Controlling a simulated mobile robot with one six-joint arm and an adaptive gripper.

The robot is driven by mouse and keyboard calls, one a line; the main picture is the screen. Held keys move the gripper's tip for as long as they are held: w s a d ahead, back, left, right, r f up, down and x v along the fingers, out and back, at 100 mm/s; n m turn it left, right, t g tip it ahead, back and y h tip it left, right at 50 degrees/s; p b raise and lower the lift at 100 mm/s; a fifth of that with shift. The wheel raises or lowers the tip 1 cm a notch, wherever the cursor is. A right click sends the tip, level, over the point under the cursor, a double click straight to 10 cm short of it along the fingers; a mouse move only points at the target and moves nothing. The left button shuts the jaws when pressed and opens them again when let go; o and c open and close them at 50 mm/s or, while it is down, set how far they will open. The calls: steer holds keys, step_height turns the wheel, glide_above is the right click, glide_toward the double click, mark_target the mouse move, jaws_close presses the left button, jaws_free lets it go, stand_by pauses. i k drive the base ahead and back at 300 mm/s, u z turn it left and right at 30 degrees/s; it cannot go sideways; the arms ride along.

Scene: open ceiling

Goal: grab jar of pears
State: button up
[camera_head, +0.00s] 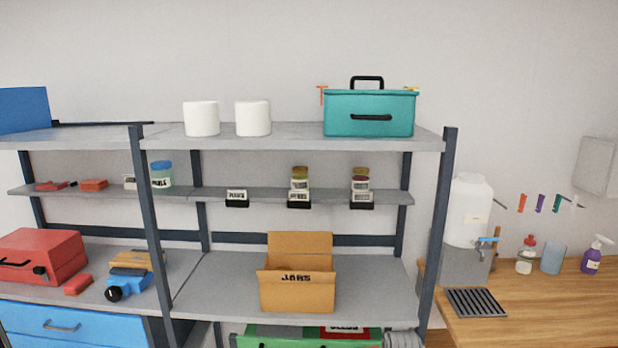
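Two small glass jars with gold lids stand on the narrow middle shelf, one at the centre (300,181) and one further right (360,181). Their labels are too small to read, so I cannot tell which holds pears. Black-and-white tags sit below them on the shelf edge. A similar tag (236,198) to the left has no jar above it. An open cardboard box (297,292) marked "JARS" stands on the shelf below. My gripper is not in view.
A wider blue-lidded container (161,175) stands behind the shelf post (147,220). A teal toolbox (369,115) and white rolls (252,118) sit on the top shelf. A wooden counter (545,305) with a white dispenser (468,212) is at right. Shelf space beside the box is clear.

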mark_target(300, 176)
steer(key=i, duration=0.9)
steer(key=u, duration=0.05)
